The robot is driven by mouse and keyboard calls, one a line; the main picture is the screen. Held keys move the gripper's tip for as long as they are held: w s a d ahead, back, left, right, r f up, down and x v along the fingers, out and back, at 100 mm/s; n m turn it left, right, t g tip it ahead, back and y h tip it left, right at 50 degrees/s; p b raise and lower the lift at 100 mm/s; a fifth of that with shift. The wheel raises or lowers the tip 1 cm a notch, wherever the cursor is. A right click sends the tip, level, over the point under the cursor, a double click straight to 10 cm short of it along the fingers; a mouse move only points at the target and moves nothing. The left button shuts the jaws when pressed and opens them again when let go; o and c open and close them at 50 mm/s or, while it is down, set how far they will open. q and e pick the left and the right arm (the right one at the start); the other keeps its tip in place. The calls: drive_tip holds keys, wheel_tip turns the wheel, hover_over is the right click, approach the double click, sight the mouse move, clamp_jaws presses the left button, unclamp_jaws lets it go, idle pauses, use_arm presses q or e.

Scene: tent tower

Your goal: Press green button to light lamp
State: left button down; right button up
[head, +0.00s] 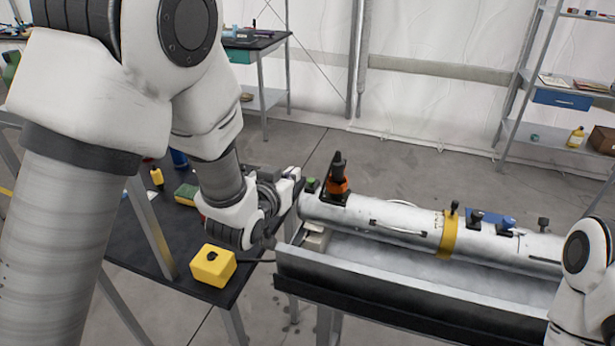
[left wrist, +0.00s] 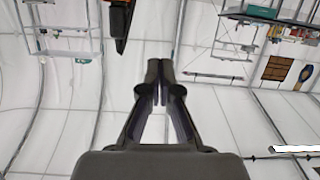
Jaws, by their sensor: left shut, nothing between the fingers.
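A small green button (head: 312,184) sits on the left end of a long silver tube (head: 385,220). Beside it on the tube stands a black and orange fitting (head: 338,182), which may be the lamp; I see no clear glow on it. My left gripper (head: 294,174) is just left of the green button, and I cannot tell whether it touches it. In the left wrist view the left fingers (left wrist: 160,72) are together with nothing between them. The black and orange fitting shows at the top there (left wrist: 120,22). My right arm shows at the right edge; its gripper is out of view.
The tube lies in a metal trough (head: 400,290). A yellow box with a black knob (head: 212,266) sits on the dark table (head: 140,255) below my left arm. Shelves (head: 550,130) stand at the back right. The floor behind the tube is clear.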

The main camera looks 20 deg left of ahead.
use_arm(q)
drive_tip(key=p, duration=0.3)
hover_over(311, 182)
drive_tip(key=s, duration=0.2)
wheel_tip(311, 182, down, 2)
drive_tip(key=f, duration=0.2)
drive_tip(key=f+p, duration=0.1)
drive_tip(key=w+f, duration=0.1)
drive_tip(key=shift+a, duration=0.35)
drive_tip(key=shift+s+f+p, duration=0.1)
drive_tip(key=shift+f+p, duration=0.2)
drive_tip(key=shift+f, duration=0.15)
drive_tip(key=shift+f, duration=0.1)
